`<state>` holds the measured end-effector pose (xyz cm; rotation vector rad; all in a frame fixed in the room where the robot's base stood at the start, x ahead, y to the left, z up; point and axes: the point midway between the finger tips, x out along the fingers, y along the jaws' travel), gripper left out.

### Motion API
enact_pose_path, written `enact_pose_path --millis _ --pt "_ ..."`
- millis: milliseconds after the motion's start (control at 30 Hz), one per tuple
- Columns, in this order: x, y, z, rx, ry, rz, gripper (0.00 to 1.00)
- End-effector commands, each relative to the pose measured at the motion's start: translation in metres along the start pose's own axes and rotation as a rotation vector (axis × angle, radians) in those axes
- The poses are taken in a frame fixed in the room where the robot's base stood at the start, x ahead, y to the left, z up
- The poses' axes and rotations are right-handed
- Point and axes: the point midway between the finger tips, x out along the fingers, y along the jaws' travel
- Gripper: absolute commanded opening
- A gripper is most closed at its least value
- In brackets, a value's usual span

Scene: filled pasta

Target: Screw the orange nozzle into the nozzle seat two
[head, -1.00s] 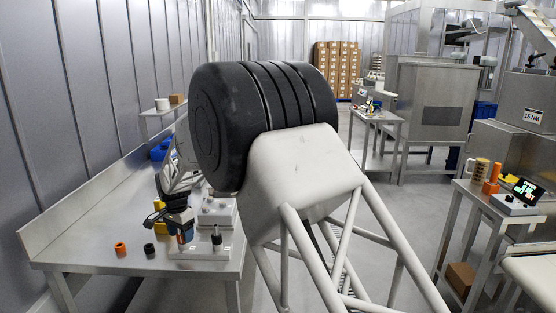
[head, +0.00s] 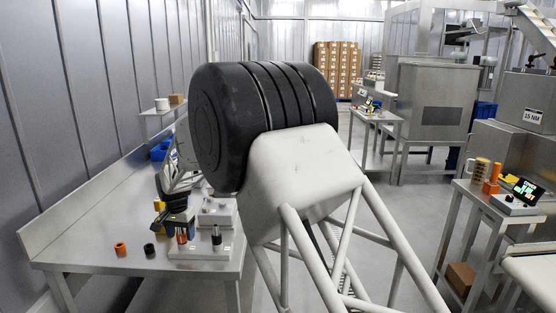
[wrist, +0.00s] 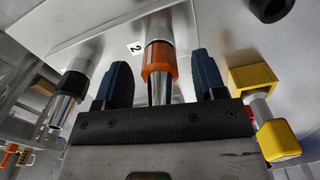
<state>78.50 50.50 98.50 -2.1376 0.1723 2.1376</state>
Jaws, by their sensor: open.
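The orange nozzle (wrist: 159,62), an orange collar with a metal tip, stands in line with a metal cylinder beside a "2" label in the wrist view. Whether its thread is engaged cannot be seen. In the head view the orange nozzle (head: 182,237) shows just below my gripper (head: 181,220), on the near part of the white base (head: 190,255). My gripper's two dark blue fingers (wrist: 163,85) are open, one on each side of the nozzle, with visible gaps.
A black-collared nozzle (wrist: 70,85) stands on the neighbouring seat, left in the wrist view. A yellow part (wrist: 265,120) is close by the right finger. A loose orange ring (head: 120,249) and black ring (head: 150,249) lie on the table (head: 90,235).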

Motion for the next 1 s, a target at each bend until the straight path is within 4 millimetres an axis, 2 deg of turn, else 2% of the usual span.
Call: enact_pose_path --millis 300,700,767,1000 --pt "0.0 0.0 0.0 -0.157 0.0 0.0 0.64" --pt "0.0 0.0 0.0 -0.16 0.0 0.0 0.64" --pt "0.0001 0.0 0.0 -0.16 0.0 0.0 0.58" --pt "0.0 0.0 0.0 -0.16 0.0 0.0 0.21"
